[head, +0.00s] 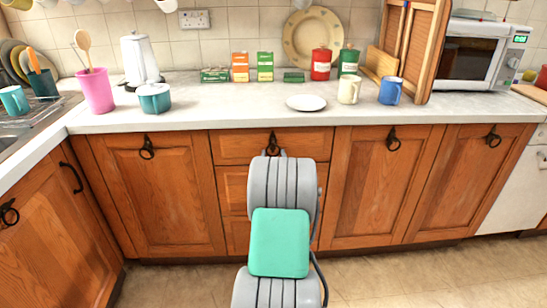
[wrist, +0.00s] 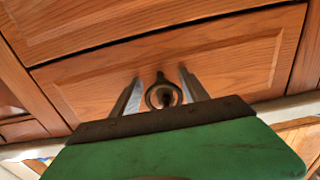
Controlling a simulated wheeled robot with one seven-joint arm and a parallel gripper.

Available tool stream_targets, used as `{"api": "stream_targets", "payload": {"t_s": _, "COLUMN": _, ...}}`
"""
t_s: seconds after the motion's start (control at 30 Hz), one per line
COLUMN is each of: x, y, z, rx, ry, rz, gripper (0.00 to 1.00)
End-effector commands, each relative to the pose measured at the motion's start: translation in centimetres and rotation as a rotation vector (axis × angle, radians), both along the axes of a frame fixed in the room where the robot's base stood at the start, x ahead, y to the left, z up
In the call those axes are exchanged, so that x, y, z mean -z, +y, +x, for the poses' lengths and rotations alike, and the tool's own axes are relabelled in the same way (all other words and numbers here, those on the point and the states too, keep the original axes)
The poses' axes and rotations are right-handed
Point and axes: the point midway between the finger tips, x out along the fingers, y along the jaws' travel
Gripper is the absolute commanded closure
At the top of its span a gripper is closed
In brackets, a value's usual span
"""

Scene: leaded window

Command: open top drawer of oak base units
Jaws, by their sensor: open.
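The top drawer (head: 232,147) of the oak base units is a wide wooden front under the worktop, and it looks flush with its surround. Its dark ring pull (head: 272,143) shows just above my arm in the head view. In the wrist view, the drawer front (wrist: 90,88) has the ring pull (wrist: 161,94) at its middle. My gripper (wrist: 159,73) is open, with one finger on each side of the ring and visible gaps between. The fingertips are at or very near the drawer front; contact is unclear. My arm hides the gripper in the head view.
Lower drawers (head: 232,188) lie below, partly behind my arm. Cupboard doors with ring pulls flank them, left (head: 155,195) and right (head: 365,190). The worktop (head: 215,112) holds a white plate (head: 306,102), mugs and tins. The tiled floor (head: 420,275) in front is clear.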

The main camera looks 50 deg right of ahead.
Motion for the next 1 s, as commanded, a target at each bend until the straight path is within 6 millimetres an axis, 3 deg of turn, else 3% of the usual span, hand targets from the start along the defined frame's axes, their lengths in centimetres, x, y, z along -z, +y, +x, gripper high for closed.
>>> {"api": "stream_targets", "payload": {"t_s": 0.2, "x": -0.07, "y": -0.02, "z": 0.07, "rx": -0.001, "ry": -0.001, "rz": -0.001, "gripper": 0.48}}
{"api": "stream_targets", "payload": {"t_s": 0.83, "x": -0.06, "y": 0.01, "z": 0.07, "rx": -0.001, "ry": 0.0, "rz": 0.0, "gripper": 1.0}}
{"api": "stream_targets", "payload": {"t_s": 1.0, "x": -0.06, "y": 0.02, "z": 0.06, "rx": -0.001, "ry": 0.0, "rz": 0.0, "gripper": 1.0}}
